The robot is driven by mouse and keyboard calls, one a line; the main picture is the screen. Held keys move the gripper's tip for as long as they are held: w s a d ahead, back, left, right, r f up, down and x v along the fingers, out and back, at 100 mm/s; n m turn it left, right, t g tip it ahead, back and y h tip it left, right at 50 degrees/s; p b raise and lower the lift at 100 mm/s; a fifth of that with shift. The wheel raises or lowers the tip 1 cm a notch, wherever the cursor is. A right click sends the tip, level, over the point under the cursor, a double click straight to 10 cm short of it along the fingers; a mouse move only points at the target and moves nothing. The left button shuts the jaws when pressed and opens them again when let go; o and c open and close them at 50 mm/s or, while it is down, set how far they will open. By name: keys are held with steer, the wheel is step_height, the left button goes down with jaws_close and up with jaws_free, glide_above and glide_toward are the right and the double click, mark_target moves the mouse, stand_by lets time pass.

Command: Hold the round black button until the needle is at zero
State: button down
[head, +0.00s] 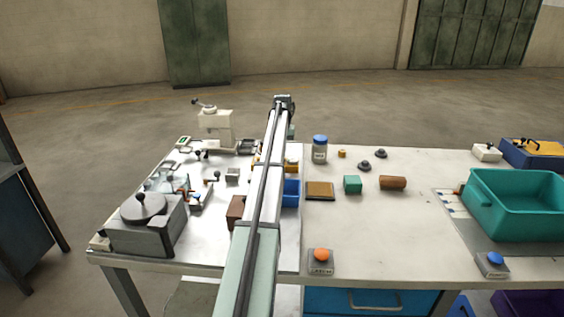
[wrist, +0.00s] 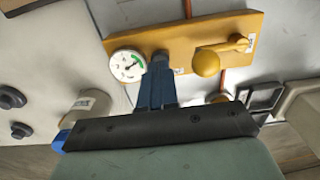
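A yellow panel (wrist: 225,32) carries a round white gauge (wrist: 127,65) with a green arc on its face. The needle looks to lie near the green arc, but its exact reading is too small to tell. My gripper (wrist: 160,62) has its blue fingers together, with the tips at the panel just right of the gauge. A dark round part, likely the black button (wrist: 161,53), shows at the fingertips and is mostly hidden by them. I cannot tell whether it is pressed. A yellow knob with a lever (wrist: 207,62) stands right of the fingers. In the head view my arm hides most of the panel.
Several devices crowd the left side.

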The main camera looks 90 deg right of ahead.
steer(key=shift+f, duration=1.1)
steer(key=shift+r, duration=0.15)
stand_by(1.2)
steer(key=shift+r, duration=0.75)
steer(key=shift+r, duration=0.1)
steer(key=shift+r, duration=2.4)
